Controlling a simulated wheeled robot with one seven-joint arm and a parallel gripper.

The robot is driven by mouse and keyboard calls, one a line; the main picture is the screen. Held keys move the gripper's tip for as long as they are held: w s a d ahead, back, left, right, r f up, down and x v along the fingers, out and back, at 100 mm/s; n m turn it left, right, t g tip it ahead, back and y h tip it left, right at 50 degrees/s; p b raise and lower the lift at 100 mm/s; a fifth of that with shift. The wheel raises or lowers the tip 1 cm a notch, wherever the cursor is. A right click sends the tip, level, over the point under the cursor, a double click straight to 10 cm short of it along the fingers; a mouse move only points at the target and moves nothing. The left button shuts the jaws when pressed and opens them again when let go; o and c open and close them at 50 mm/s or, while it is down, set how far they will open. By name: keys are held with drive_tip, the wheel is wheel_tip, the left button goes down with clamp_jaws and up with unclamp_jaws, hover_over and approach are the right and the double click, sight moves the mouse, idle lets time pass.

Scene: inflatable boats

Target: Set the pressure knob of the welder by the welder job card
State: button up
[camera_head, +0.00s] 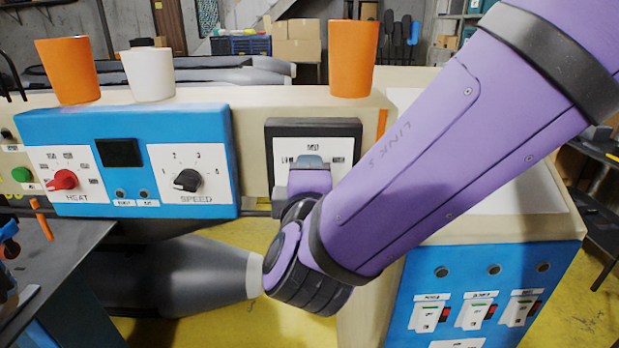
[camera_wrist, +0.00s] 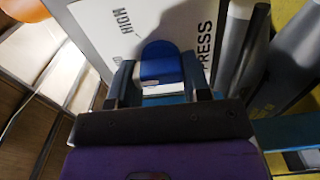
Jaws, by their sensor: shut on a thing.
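The pressure panel (camera_head: 340,130) is a white plate in a dark frame on the welder's front, right of the blue panel. My gripper (camera_head: 309,168) is in front of it and hides its middle and knob. In the wrist view, the blue pressure knob (camera_wrist: 162,60) sits between the fingers of my gripper (camera_wrist: 160,84), which is shut on it. I cannot tell which mark the knob points to. I cannot make out the welder job card.
The blue panel (camera_head: 125,124) carries a red HEAT knob (camera_head: 62,180) and a black SPEED knob (camera_head: 187,180). Orange and white cups stand on the welder's top. A blue switch box (camera_head: 470,285) is at lower right. A grey boat tube (camera_head: 180,275) lies below the blue panel.

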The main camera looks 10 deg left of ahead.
idle(0.5)
drive_tip(key=o, duration=0.9)
drive_tip(key=v, duration=1.1)
drive_tip(key=shift+d, duration=0.1)
drive_tip(key=shift+w, duration=0.1)
